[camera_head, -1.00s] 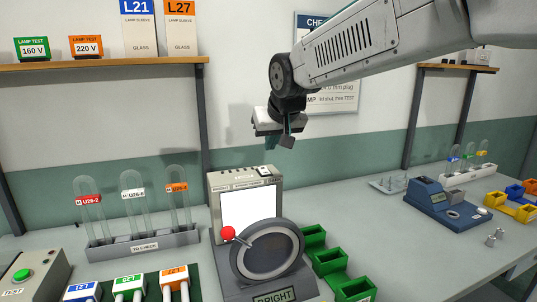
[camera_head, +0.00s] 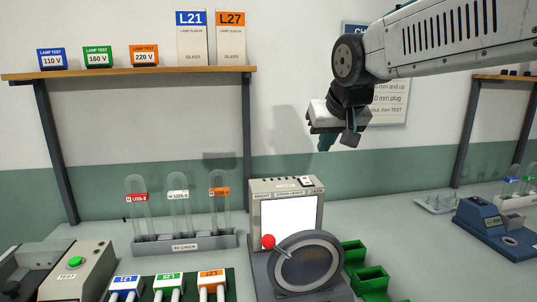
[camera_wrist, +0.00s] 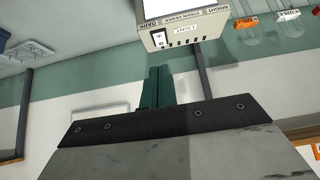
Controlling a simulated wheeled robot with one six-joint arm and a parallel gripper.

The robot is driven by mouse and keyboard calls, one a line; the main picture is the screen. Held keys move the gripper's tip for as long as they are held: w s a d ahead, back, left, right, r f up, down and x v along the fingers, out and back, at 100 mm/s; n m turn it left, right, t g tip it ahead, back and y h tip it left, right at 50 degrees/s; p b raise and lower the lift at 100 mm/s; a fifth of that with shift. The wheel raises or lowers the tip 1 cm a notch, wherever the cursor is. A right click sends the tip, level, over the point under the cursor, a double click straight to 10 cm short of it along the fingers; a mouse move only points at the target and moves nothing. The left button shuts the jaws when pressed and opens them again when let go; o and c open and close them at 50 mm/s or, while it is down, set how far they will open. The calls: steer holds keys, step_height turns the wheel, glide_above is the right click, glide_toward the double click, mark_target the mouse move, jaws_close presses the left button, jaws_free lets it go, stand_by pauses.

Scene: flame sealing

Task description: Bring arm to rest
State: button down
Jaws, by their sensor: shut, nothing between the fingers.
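My gripper (camera_head: 326,141) hangs in the air at the upper right of the head view, above and to the right of the bright-screened viewer (camera_head: 287,218). It points down, with the wall behind it, and touches nothing. In the wrist view its teal fingers (camera_wrist: 157,88) lie together and hold nothing. The viewer's box also shows in the wrist view (camera_wrist: 190,32), beyond the fingertips. My arm reaches in from the upper right edge of the head view.
A rack (camera_head: 185,243) with several glass tubes stands left of the viewer. A dial with a red knob (camera_head: 268,241) stands before it. Green bins (camera_head: 370,279) sit to its right, a blue device (camera_head: 497,228) farther right. A shelf (camera_head: 130,73) hangs at upper left.

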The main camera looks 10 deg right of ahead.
steer(key=s+d+f+g, duration=0.1)
steer(key=s+f+g, duration=0.1)
steer(key=s+f, duration=0.3)
steer(key=s+d+f+g, duration=0.1)
steer(key=s+f, duration=0.4)
steer(key=s, duration=0.8)
steer(key=s+d+f+g, duration=0.1)
steer(key=s+f+g, duration=0.2)
steer(key=s, duration=0.7)
step_height(320, 180, down, 3)
steer(key=shift+d+r, duration=0.1)
steer(key=shift+d, duration=0.15)
